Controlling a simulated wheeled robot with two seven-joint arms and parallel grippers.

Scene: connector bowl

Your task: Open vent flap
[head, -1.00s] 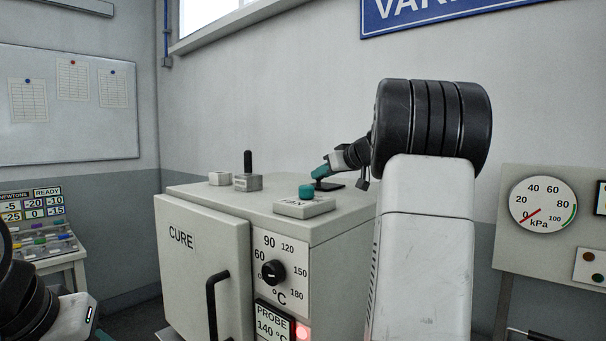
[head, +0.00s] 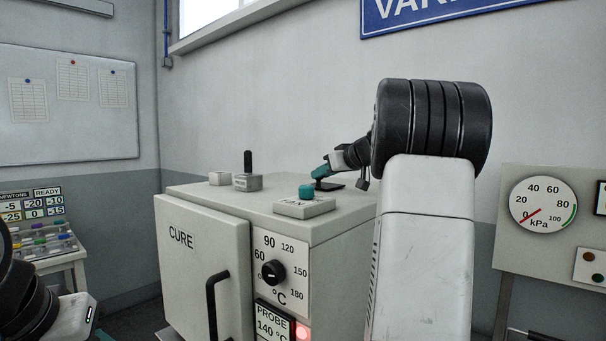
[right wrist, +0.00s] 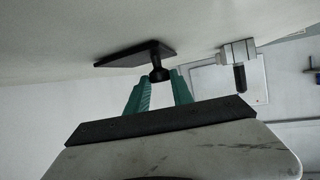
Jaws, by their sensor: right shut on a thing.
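The vent flap appears as a flat black plate (head: 330,186) on top of the grey CURE oven (head: 205,262), near its back edge. In the right wrist view the plate (right wrist: 130,55) has a short dark knob (right wrist: 159,75) on it. My right gripper (head: 319,173) reaches over the oven top, its teal fingers at the plate. In the right wrist view its two fingers (right wrist: 160,82) stand on either side of the knob, shut on it. The plate looks flat on the oven top. My left gripper (head: 103,336) barely shows at the bottom left; its fingers are mostly cut off.
A teal button on a grey box (head: 304,207) stands at the front of the oven top. A block with a black lever (head: 248,180) and a smaller block (head: 220,178) stand to the left. The oven front has a dial (head: 273,272) and a black door handle (head: 213,300).

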